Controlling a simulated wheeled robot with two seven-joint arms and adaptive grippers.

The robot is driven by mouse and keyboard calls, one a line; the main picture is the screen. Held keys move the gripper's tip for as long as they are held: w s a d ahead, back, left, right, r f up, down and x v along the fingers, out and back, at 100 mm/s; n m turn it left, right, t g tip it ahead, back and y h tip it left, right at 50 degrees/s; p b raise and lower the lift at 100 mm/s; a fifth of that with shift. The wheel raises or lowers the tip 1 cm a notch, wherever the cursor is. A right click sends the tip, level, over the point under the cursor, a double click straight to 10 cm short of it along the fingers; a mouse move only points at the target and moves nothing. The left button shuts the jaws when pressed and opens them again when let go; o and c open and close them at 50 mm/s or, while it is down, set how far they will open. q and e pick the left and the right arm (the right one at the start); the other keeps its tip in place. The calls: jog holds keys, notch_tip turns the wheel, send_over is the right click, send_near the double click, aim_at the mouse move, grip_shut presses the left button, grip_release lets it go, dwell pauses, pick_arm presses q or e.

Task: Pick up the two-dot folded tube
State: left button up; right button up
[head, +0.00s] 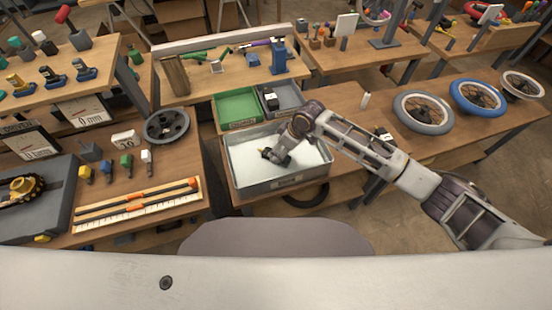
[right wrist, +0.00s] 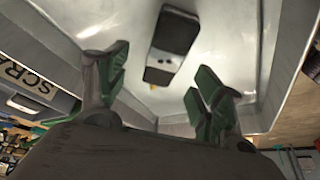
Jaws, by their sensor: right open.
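A black folded tube with a pale grey band (right wrist: 172,47) lies on the floor of the grey metal tray (head: 250,188). My right gripper (head: 277,158) is over the tray. In the right wrist view its green-padded fingers (right wrist: 155,95) stand wide apart and empty, with the tube beyond them, apart from both. In the head view the gripper mostly hides the tube. My left gripper is not in view.
Behind the tray are a green bin (head: 237,107) and a smaller grey bin (head: 284,96); a black, white-banded block (head: 271,101) is in the grey one. Wheels (head: 422,112) lie further right. The tray walls surround the gripper.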

aim_at(276, 156)
jog(key=shift+f, duration=0.1)
jog(key=shift+s+x, duration=0.2)
jog(key=shift+x, duration=0.75)
jog(key=shift+s+x, duration=0.25)
jog(key=shift+x, duration=0.7)
jog(key=shift+w+f, duration=0.2)
jog(key=shift+f, duration=0.55)
jog(key=shift+f+p, duration=0.25)
jog(key=shift+p, duration=0.15)
jog(key=c, duration=1.3)
jog(key=shift+r, duration=0.2)
notch_tip(276, 156, up, 10)
jog(key=shift+r+b, duration=0.1)
jog(key=shift+b, duration=0.25)
jog(key=shift+m, duration=0.3)
